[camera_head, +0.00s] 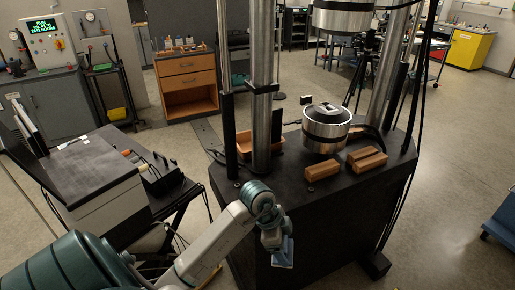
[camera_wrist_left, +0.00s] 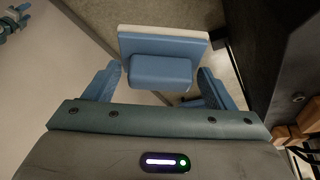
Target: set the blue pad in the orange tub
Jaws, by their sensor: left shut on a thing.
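The blue pad (camera_wrist_left: 160,70) is a blue block with a lighter blue and white plate behind it. In the head view the pad (camera_head: 283,253) hangs in front of the black machine base, below its top edge. My left gripper (camera_wrist_left: 158,87) is shut on the pad, with one blue finger at each side of the block. In the head view the left gripper (camera_head: 273,240) points downward. The orange tub (camera_head: 244,144) stands on the machine's top, farther back and left of the pad. A thick steel column hides part of the tub.
Wooden blocks (camera_head: 322,170) lie on the right of the machine top (camera_head: 290,190). A round steel fixture (camera_head: 326,130) stands behind them. A steel column (camera_head: 262,90) and a thin black rod stand near the tub. A dark-topped bench (camera_head: 85,170) is at left.

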